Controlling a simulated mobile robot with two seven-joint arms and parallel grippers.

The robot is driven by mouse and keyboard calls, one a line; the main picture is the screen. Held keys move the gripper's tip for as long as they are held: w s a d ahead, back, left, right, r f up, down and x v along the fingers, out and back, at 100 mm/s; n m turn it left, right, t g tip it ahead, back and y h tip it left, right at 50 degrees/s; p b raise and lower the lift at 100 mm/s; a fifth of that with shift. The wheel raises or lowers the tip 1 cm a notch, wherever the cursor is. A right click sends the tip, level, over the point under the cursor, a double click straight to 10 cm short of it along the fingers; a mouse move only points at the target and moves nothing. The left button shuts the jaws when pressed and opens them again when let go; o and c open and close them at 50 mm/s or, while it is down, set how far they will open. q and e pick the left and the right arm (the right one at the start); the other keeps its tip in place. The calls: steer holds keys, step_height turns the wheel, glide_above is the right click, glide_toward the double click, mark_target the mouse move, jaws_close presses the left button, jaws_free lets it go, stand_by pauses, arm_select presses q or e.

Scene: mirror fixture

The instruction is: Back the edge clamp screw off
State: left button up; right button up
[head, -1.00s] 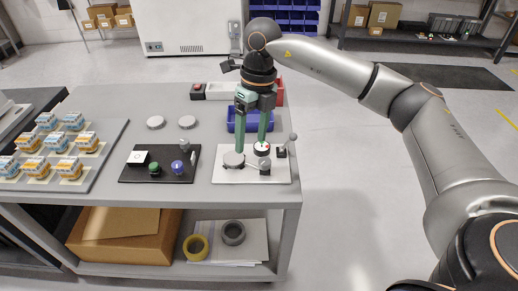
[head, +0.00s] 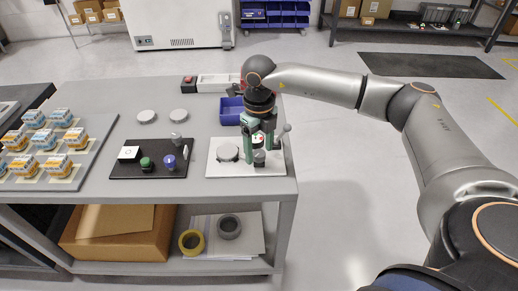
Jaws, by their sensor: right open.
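The mirror fixture is a white plate (head: 218,170) at the table's front right corner. A grey round disc (head: 228,152) sits on its left part. A small dark knob (head: 260,157) stands near the plate's front, and a ball-ended lever (head: 286,129) rises at its right side. I cannot tell for certain which part is the edge clamp screw. My right gripper (head: 259,153) points down over the plate, open, its green fingers beside the small parts right of the disc. The fingers hide some of these parts, and contact is unclear. My left gripper is not in view.
A black panel (head: 120,171) with a green knob (head: 146,163) and a blue knob (head: 169,162) lies left of the plate. A blue bin (head: 230,108) stands behind the plate. Two grey discs and a tray of boxes sit farther left.

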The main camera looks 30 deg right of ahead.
steer(key=shift+f, duration=0.25)
jaws_close()
stand_by(0.5)
